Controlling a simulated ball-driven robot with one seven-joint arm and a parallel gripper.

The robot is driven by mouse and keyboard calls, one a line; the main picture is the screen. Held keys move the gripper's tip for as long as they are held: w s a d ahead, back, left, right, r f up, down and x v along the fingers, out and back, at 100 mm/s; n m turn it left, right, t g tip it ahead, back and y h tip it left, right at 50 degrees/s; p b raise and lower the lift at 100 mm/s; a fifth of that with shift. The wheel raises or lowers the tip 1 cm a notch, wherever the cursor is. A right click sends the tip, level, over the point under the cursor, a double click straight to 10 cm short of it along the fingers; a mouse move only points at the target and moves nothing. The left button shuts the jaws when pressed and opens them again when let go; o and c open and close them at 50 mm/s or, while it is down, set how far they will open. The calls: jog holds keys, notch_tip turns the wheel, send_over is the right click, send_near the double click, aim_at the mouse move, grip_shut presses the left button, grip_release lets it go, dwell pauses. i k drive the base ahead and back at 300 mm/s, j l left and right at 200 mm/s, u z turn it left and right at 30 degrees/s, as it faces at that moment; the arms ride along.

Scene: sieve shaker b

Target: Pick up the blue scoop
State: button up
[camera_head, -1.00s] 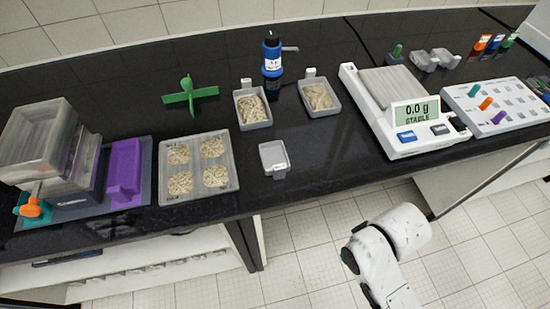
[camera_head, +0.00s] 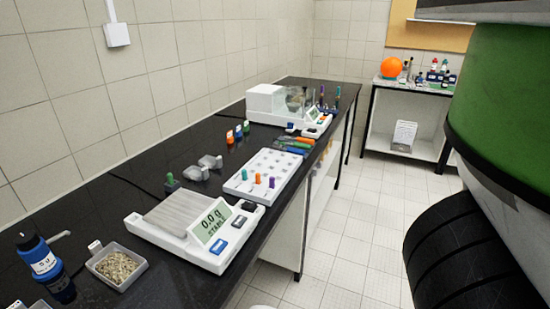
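I cannot pick out the blue scoop for certain. Several slim tools with coloured handles (camera_head: 293,145) lie on the black bench beyond the white rack, some orange, green and bluish; they are too small to tell their shapes. My gripper is not in view.
A white balance (camera_head: 152,233) reading 0.0 g stands on the black bench (camera_head: 95,215). A blue bottle (camera_head: 42,262) and a tray of grains (camera_head: 128,284) stand at lower left. A second instrument (camera_head: 275,104) stands farther back. Tiled floor (camera_head: 335,240) is open right of the bench.

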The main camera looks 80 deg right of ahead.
aim_at(287, 149)
jog(key=z, duration=1.85)
